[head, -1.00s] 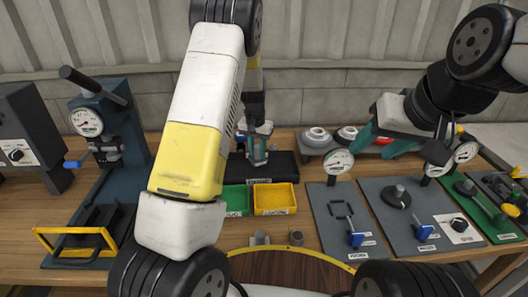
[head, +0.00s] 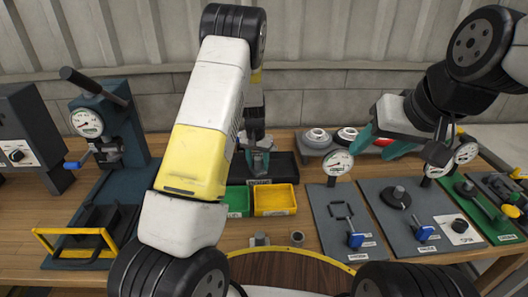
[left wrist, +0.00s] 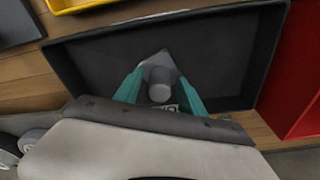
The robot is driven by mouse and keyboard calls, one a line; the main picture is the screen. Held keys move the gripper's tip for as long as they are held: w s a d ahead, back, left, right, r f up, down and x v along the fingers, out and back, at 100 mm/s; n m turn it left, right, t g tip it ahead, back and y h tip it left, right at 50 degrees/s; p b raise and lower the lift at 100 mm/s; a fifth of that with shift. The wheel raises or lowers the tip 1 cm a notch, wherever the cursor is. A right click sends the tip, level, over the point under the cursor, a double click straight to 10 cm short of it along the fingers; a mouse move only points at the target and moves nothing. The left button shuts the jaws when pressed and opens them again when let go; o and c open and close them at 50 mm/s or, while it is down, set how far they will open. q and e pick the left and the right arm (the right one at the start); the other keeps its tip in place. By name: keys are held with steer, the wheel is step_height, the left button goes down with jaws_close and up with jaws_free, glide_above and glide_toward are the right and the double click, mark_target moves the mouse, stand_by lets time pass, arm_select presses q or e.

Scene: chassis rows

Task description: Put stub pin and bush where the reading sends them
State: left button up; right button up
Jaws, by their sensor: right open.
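My left gripper (head: 257,165) points down over a black tray (head: 283,163) at the back middle of the table. In the left wrist view its teal fingers (left wrist: 160,88) stand on either side of a grey part with a round end (left wrist: 160,75), inside the black tray (left wrist: 230,65). I cannot tell whether they press on it. A short grey hollow cylinder, likely the bush (head: 297,238), stands at the table's front. A small grey part (head: 260,239) stands to its left; its kind is unclear. My right gripper (head: 385,143) is open and empty, raised above the right of the table.
Green (head: 238,201) and yellow (head: 274,199) bins stand before the tray. A gauge press (head: 100,130) is at left. Grey panels (head: 345,222) with gauges and blue levers, and a green fixture (head: 482,208), are at right. A rack with round parts (head: 318,140) is behind.

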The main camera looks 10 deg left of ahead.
mark_target(257, 171)
arm_select(q)
steer(key=s+r+t+h, duration=0.1)
steer(key=s+r, duration=0.3)
steer(key=r, duration=0.6)
steer(key=s+r, duration=0.3)
steer(key=r, duration=0.8)
steer(key=s+r+t, duration=0.1)
steer(key=s+r, duration=0.2)
steer(key=s, duration=0.5)
steer(key=s+r+n+t, duration=0.1)
steer(key=s+r, duration=0.3)
steer(key=s, duration=0.5)
steer(key=s+r+t+h, duration=0.1)
steer(key=s+r, duration=0.2)
steer(key=s, duration=0.6)
steer(key=shift+a+r+n+t, duration=0.3)
steer(key=shift+a+r+t, duration=0.05)
steer(key=shift+a+t, duration=0.05)
steer(key=shift+s, duration=0.1)
arm_select(e)
steer(key=shift+o, duration=0.4)
